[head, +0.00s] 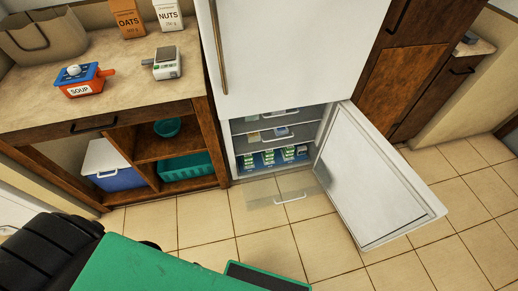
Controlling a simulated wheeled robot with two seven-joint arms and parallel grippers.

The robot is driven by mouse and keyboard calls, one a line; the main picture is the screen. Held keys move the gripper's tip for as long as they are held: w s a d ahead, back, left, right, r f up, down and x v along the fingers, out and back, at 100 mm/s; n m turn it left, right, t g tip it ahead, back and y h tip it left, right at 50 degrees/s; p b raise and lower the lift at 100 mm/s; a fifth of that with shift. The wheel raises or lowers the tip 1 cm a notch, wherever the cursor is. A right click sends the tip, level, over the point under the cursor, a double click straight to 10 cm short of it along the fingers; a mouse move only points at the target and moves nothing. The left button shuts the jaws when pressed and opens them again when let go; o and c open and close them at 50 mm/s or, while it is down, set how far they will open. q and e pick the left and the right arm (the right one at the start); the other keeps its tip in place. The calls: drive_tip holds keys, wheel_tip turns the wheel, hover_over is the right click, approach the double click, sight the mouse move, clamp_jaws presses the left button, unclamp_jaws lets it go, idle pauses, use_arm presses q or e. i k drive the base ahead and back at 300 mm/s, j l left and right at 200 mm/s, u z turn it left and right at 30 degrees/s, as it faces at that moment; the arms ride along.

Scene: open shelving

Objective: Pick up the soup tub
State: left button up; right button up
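The soup tub (80,90) stands on the counter at the upper left of the head view. It is orange-red and blue, with a white label reading SOUP and an orange-red part sticking out to its right. A small white round thing sits on its top. No gripper is near the tub. Neither gripper's fingers show in this view.
The lower fridge door (375,180) hangs open over the floor, with a clear drawer (285,197) pulled out.

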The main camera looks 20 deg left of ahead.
sight(92, 80)
drive_tip(key=u, duration=1.9)
